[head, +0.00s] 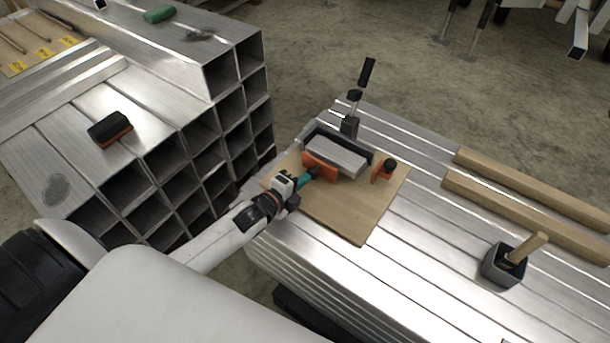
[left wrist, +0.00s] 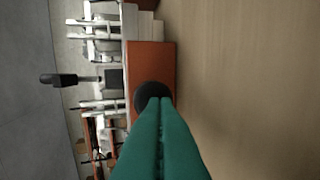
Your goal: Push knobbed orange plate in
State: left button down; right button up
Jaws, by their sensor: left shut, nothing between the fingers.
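An orange plate (head: 320,166) stands upright at the left end of a grey metal block (head: 337,156) on a wooden board (head: 350,217). In the left wrist view, the orange plate (left wrist: 152,62) carries a round black knob (left wrist: 150,92) on its near face. My left gripper (head: 310,174), with teal fingers, is shut and empty right in front of this plate. Its fingertips (left wrist: 160,102) overlap the knob's lower part in the picture; I cannot tell whether they touch. In the head view the gripper hides the knob. My right gripper is not in view.
A second orange piece with a black knob (head: 388,166) stands right of the block. A black-handled clamp (head: 352,108) rises behind it. Wooden bars (head: 530,190) and a dark box with a wooden handle (head: 503,267) lie to the right. Stacked square tubes (head: 200,140) stand left.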

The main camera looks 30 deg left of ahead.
aim_at(309, 173)
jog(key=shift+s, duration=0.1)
pick_arm(q)
jog(key=w, duration=0.4)
jog(key=shift+d, duration=0.3)
jog(key=shift+w, duration=0.2)
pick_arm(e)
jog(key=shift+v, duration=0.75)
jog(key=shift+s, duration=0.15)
